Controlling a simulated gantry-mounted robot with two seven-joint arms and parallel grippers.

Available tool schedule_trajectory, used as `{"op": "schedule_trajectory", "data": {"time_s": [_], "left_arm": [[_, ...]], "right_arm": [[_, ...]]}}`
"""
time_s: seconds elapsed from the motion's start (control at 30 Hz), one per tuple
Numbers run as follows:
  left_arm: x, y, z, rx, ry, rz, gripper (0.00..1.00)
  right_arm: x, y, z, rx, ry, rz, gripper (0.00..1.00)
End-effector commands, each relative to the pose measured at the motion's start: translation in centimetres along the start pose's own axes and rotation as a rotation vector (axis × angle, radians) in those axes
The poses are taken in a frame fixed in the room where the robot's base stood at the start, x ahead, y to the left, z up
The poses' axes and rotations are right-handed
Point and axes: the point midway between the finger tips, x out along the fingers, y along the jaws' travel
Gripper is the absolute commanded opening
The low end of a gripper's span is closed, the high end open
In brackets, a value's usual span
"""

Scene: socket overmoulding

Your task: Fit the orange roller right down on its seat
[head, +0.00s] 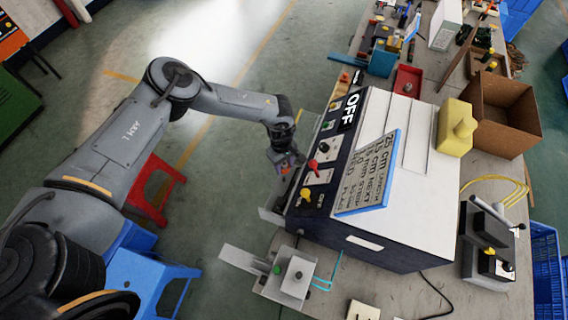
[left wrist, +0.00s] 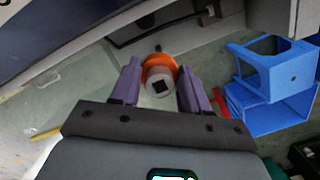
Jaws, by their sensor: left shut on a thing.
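The orange roller (left wrist: 160,62) shows in the left wrist view between the two purple fingers of my left gripper (left wrist: 160,88). A pale round hub with a dark square hole faces the camera on the roller's near side. A small dark tip shows just beyond the roller; I cannot tell whether it is part of the seat. In the head view my left gripper (head: 286,163) is at the left side of the machine, pointing down, shut on the roller, which is mostly hidden there. The seat cannot be made out clearly. My right gripper is not in view.
The large grey-white machine (head: 419,215) with its dark switch panel (head: 322,160) stands close right of the gripper. A metal bracket box (head: 296,277) sits below it. A red stool (head: 156,190) and blue stools (head: 150,280) stand on the floor at left.

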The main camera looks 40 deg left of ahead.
Motion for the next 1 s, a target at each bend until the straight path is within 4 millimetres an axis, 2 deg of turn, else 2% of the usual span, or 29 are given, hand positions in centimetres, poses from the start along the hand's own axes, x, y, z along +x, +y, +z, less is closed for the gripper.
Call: {"op": "schedule_trajectory", "data": {"time_s": [0.27,0.43,1.0], "left_arm": [[-0.1,0.0,0.1,-0.006,-0.007,0.001,0.14],[0.6,0.0,0.1,-0.006,-0.008,0.001,0.14],[5.0,0.1,-0.5,-0.006,-0.008,0.001,0.14]], "right_arm": [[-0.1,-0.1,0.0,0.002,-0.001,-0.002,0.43],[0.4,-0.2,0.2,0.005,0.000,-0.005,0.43],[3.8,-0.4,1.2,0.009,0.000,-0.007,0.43]]}}
